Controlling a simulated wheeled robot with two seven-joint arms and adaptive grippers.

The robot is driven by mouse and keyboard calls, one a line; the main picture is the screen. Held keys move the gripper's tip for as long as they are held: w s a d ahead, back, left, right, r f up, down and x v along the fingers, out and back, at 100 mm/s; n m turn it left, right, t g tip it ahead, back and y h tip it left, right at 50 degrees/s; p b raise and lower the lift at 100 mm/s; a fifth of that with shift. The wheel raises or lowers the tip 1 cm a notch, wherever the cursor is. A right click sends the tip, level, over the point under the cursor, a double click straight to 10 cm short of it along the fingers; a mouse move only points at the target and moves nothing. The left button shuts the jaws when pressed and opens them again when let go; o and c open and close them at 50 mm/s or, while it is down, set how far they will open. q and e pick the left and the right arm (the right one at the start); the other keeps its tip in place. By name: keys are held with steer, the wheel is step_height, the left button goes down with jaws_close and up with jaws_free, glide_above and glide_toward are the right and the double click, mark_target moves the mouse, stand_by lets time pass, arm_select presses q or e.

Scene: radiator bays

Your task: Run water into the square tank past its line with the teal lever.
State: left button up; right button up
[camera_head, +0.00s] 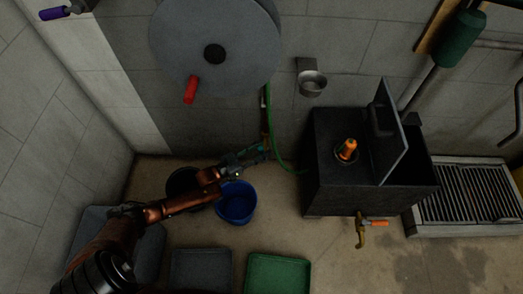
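The square tank (328,195) is a dark box against the back wall with its lid (394,150) standing up. An orange-topped fitting (347,149) sits on its left part. Its water level and line cannot be made out. A brass tap with an orange handle (375,223) is on its front. My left gripper (255,158) is at the pipe left of the tank, beside a green hose (276,150). Something teal shows at its fingertips, possibly the teal lever; whether the fingers hold it is too small to tell. My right gripper is not in view.
A blue bucket (236,205) and a dark bucket (180,184) stand below my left arm. Grey and green trays (278,275) lie in front. A large grey disc with a red handle (190,90) is on the wall. A floor grate (470,195) lies right of the tank.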

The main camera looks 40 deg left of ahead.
arm_select(q)
steer(key=shift+c, duration=0.2)
jaws_close()
stand_by(0.4)
